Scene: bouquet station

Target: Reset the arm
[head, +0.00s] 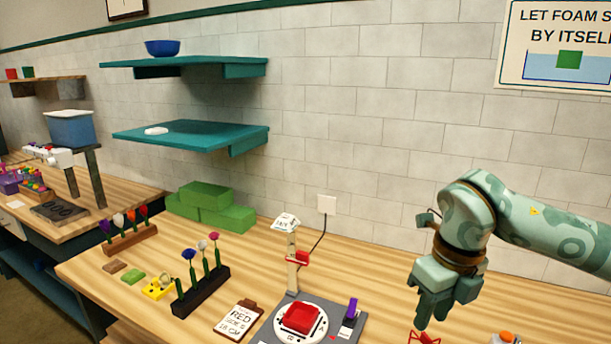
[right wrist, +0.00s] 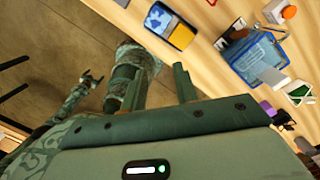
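My right gripper (head: 434,308) hangs with its fingers downward above the right part of the wooden bench in the head view, in front of the tiled wall. In the right wrist view its two fingers (right wrist: 160,90) stand apart with nothing held between them. My left gripper is not in the head view. A small patterned arm part of mine at the left of the right wrist view may belong to the left arm, too small to read.
Below the right gripper lie a red item (head: 424,338) and an orange-topped item (head: 505,337). A grey station with a red block (head: 301,318), a clipboard (head: 238,320) and a dark flower rack (head: 201,292) stand left of it. A blue container (right wrist: 258,60) shows in the wrist view.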

